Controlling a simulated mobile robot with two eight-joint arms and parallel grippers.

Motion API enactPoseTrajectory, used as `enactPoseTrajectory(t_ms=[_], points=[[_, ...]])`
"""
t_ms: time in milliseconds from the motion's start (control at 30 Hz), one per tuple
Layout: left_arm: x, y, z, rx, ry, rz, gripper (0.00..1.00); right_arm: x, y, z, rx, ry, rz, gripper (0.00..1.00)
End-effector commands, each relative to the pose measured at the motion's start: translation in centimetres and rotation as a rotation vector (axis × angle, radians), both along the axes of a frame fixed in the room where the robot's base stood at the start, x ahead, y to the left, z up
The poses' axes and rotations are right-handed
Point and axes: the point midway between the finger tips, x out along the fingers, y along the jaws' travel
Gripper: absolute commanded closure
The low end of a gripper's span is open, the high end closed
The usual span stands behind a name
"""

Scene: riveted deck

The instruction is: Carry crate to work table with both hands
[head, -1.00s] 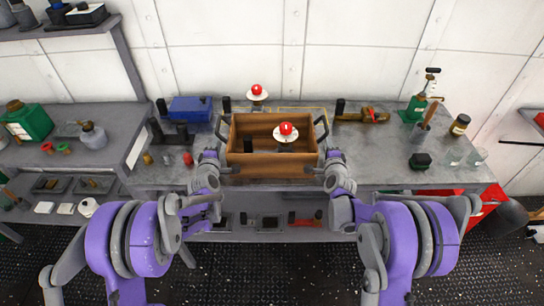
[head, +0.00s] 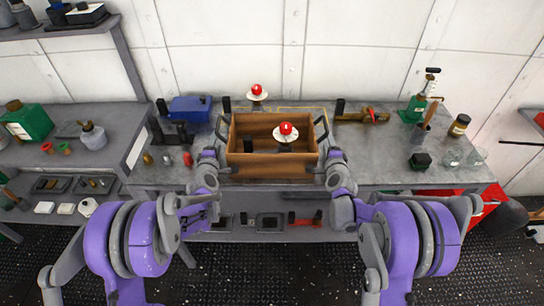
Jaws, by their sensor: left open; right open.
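The wooden crate (head: 272,168) rests on the grey work table (head: 385,173), near its front edge. It has a dark handle on its left end (head: 221,128) and on its right end (head: 321,130). A black block and a white disc with a red knob (head: 286,129) are in it. My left gripper (head: 209,153) is open beside the crate's left front corner. My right gripper (head: 335,154) is open beside its right front corner. The fingertips are small and partly hidden, so I cannot tell whether they touch the crate.
A blue box (head: 190,109) and small dark blocks stand left of the crate. A second red-knobbed disc (head: 257,93) is behind it. Tools, a green-based device (head: 414,109), a jar (head: 459,125) and glass dishes are on the right. A side bench (head: 110,122) is at left.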

Motion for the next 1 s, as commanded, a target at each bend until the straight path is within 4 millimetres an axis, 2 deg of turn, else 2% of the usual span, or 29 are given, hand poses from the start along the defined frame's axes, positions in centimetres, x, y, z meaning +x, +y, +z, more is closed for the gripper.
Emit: enactPoseTrajectory(t_ms=[367, 467, 567, 800, 1000], points=[[0.0, 0.0, 0.0, 0.0, 0.0, 0.0, 0.4, 0.0, 0.0, 0.0, 0.0, 0.0, 0.0, 0.4], [-0.6, 0.0, 0.1, 0.0, 0.0, 0.0, 0.4, 0.0, 0.0, 0.0, 0.0, 0.0, 0.0, 0.4], [-2.0, 0.0, 0.4, 0.001, 0.0, 0.0, 0.4, 0.0, 0.0, 0.0, 0.0, 0.0, 0.0, 0.4], [-7.1, 0.0, 1.4, -0.001, 0.0, 0.0, 0.4, 0.0, 0.0, 0.0, 0.0, 0.0, 0.0, 0.4], [-10.4, 0.0, 2.0, 0.0, 0.0, 0.0, 0.4, 0.0, 0.0, 0.0, 0.0, 0.0, 0.0, 0.4]])
